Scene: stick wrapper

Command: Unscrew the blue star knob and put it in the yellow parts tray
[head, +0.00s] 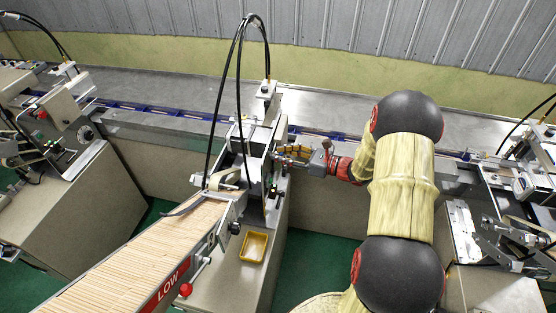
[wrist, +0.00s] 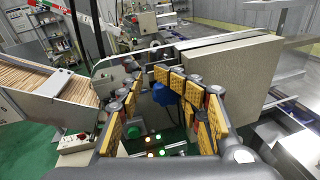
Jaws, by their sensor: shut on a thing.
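The blue star knob (wrist: 164,94) shows in the wrist view between the yellow-padded fingers of my gripper (wrist: 165,84). My gripper is shut on it. Whether the knob is still on its thread cannot be told. In the head view my gripper (head: 284,156) reaches from the right to the side of the middle machine (head: 254,135), and its fingers hide the knob. The yellow parts tray (head: 265,248) lies on the machine's base, below and left of my gripper. It looks empty.
A slanted feeder full of wooden sticks (head: 135,252), with a red knob (head: 186,289) at its side, runs up to the machine from the lower left. Black cables (head: 238,85) arch above the machine. Similar machines stand left (head: 60,115) and right (head: 500,225).

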